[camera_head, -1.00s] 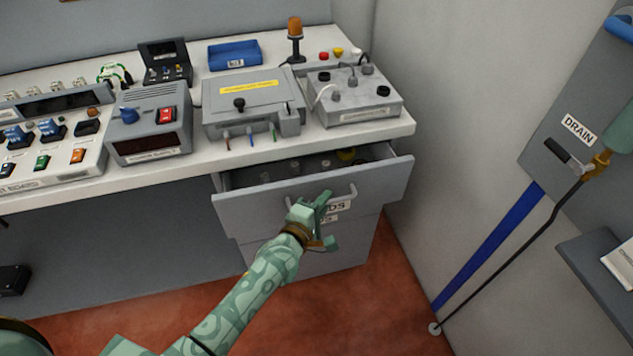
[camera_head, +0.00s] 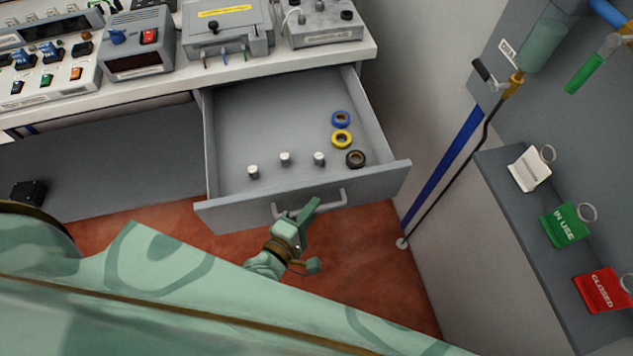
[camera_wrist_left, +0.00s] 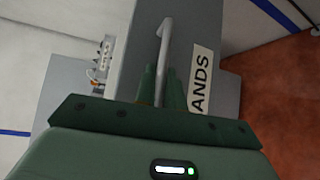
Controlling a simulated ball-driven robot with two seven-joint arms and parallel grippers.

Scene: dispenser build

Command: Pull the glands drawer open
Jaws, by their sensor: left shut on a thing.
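The glands drawer (camera_head: 235,214) is a grey drawer under the bench, pulled well out, with its inside showing. Several small white-topped grey glands (camera_head: 285,160) stand in it, beside a blue ring (camera_head: 341,119), a yellow ring (camera_head: 341,139) and a dark ring (camera_head: 355,159). My left gripper (camera_head: 300,214) is at the drawer front, shut on its bar handle (camera_head: 335,201). In the left wrist view the fingers close around the handle (camera_wrist_left: 163,45), beside a label (camera_wrist_left: 202,78) reading "ANDS". My right gripper is not in view.
The white bench (camera_head: 330,58) carries grey instrument boxes above the drawer. The wall is close on the right, with a hose (camera_head: 468,160) and a shelf (camera_head: 505,190) of tags. My own arm covers the lower left. Red floor shows below the drawer.

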